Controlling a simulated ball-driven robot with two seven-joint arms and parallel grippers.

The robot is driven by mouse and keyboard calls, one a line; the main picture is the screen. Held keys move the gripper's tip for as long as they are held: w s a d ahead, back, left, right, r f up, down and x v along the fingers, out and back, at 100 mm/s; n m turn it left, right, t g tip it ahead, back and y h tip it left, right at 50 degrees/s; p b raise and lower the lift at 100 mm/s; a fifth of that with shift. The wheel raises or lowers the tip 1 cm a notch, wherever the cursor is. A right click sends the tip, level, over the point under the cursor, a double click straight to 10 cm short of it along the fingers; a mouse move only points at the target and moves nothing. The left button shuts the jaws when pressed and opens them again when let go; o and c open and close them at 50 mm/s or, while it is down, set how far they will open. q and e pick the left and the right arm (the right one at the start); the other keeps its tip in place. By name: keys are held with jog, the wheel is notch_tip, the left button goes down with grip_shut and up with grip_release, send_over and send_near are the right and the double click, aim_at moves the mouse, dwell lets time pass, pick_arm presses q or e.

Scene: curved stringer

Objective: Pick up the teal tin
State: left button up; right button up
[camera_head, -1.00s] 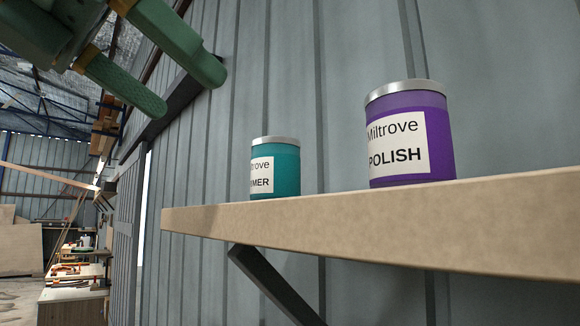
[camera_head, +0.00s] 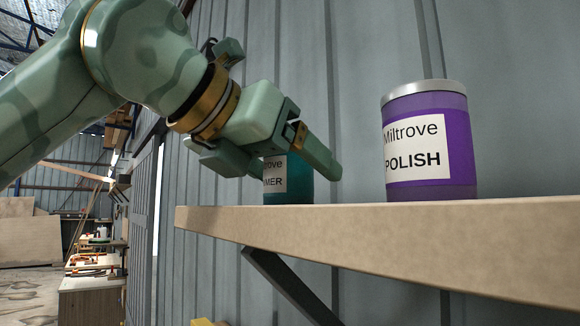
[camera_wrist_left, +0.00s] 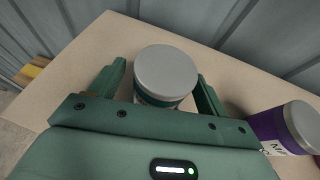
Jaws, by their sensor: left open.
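The teal tin (camera_head: 298,186) stands upright on the wooden shelf (camera_head: 400,238) near its left end. In the head view my left gripper covers its top and part of its front. My left gripper (camera_head: 300,172) is open, its fingers reaching down to the tin. In the left wrist view the tin's grey lid (camera_wrist_left: 166,72) sits between the two spread fingers of my left gripper (camera_wrist_left: 164,88), with a small gap showing beside the right finger. My right gripper is not in view.
A purple polish tin (camera_head: 430,150) stands on the shelf to the right; it also shows in the left wrist view (camera_wrist_left: 275,127). A grey ribbed wall (camera_head: 350,60) runs close behind the shelf. A dark bracket (camera_head: 285,285) braces the shelf from below.

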pick_arm(q)
jog(key=shift+s+a, duration=0.1)
jog(key=shift+c, duration=0.9)
jog(key=shift+s, duration=0.1)
jog(key=c, duration=1)
jog(key=shift+r, duration=0.15)
